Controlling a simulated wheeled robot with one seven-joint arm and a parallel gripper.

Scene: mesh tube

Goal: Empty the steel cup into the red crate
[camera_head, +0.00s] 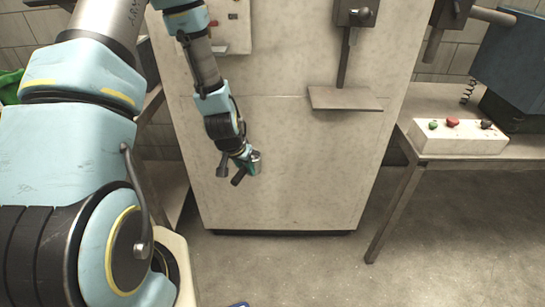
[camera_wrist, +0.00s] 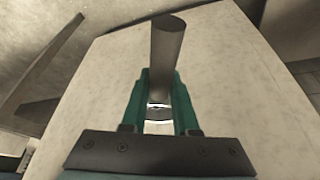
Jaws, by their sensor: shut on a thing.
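My gripper (camera_head: 247,164) hangs low in front of the large pale cabinet, with its green fingers closed. The small steel cup (camera_head: 256,157) is at the fingers, and a dark grey bar that looks like its handle points down and left. In the wrist view, my gripper (camera_wrist: 161,85) is shut around this grey bar (camera_wrist: 166,45), and a bright curved edge of metal shows between the fingers. The inside of the cup cannot be seen. The red crate is in neither view.
The pale cabinet (camera_head: 290,190) stands close behind my gripper, with a metal shelf plate (camera_head: 345,98) on its front. A bench at the right carries a button box (camera_head: 458,137). Bare concrete floor (camera_head: 300,265) lies in front. A blue edge (camera_head: 238,304) shows at the bottom.

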